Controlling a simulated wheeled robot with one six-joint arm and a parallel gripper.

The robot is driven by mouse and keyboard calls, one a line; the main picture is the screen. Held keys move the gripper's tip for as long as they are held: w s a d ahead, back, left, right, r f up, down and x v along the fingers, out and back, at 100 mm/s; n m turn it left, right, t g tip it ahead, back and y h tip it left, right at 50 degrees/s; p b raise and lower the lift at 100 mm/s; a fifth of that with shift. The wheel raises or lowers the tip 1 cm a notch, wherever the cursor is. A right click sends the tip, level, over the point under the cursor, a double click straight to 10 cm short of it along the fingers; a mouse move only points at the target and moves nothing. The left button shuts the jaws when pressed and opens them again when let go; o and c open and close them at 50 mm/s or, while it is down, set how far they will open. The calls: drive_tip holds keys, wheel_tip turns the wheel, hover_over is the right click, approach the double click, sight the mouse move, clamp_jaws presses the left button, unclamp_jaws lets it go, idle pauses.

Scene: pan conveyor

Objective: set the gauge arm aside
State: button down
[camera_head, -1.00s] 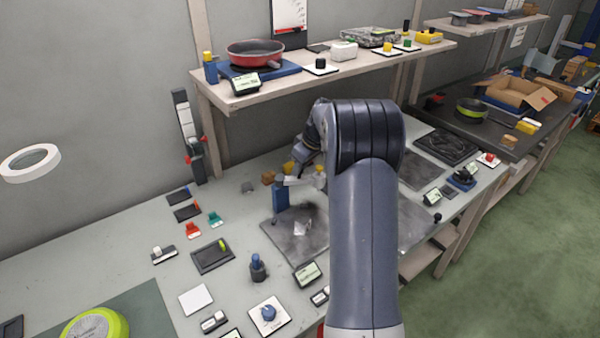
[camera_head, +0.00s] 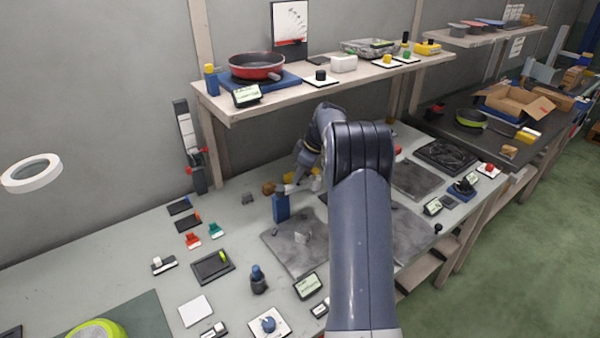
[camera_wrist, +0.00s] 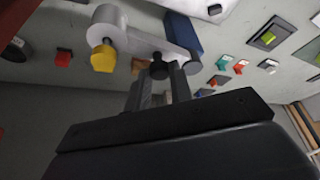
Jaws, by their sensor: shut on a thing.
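The gauge arm (camera_wrist: 148,46) is a pale grey bar with a round boss, a yellow hex end and a small black knob (camera_wrist: 158,66). In the wrist view my gripper (camera_wrist: 159,76) is shut on that knob. The bar reaches the blue post (camera_wrist: 181,36), beside a brown block (camera_wrist: 138,65). In the head view the pale bar (camera_head: 297,187) shows at the top of the blue post (camera_head: 281,208), at the back edge of a grey plate (camera_head: 290,248). My own arm hides part of this spot, and the fingertips are not clear there.
A shelf (camera_head: 300,91) with a red pan (camera_head: 256,66) overhangs the back of the bench. Small clips, a dark tray (camera_head: 213,267) and a dark peg (camera_head: 258,281) stand left and in front. Bare bench (camera_head: 110,255) lies at the far left.

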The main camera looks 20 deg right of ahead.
drive_tip(key=c, duration=1.3)
unclamp_jaws()
drive_tip(key=shift+o, duration=0.2)
drive_tip(key=b+v, duration=0.1)
drive_tip(key=v, duration=0.9)
drive_tip(key=shift+d+r, duration=0.2)
drive_tip(key=shift+r, duration=0.15)
drive_tip(key=p+x, duration=0.1)
drive_tip(key=x, duration=1)
drive_tip(key=shift+s, duration=0.1)
drive_tip(key=shift+r, duration=0.1)
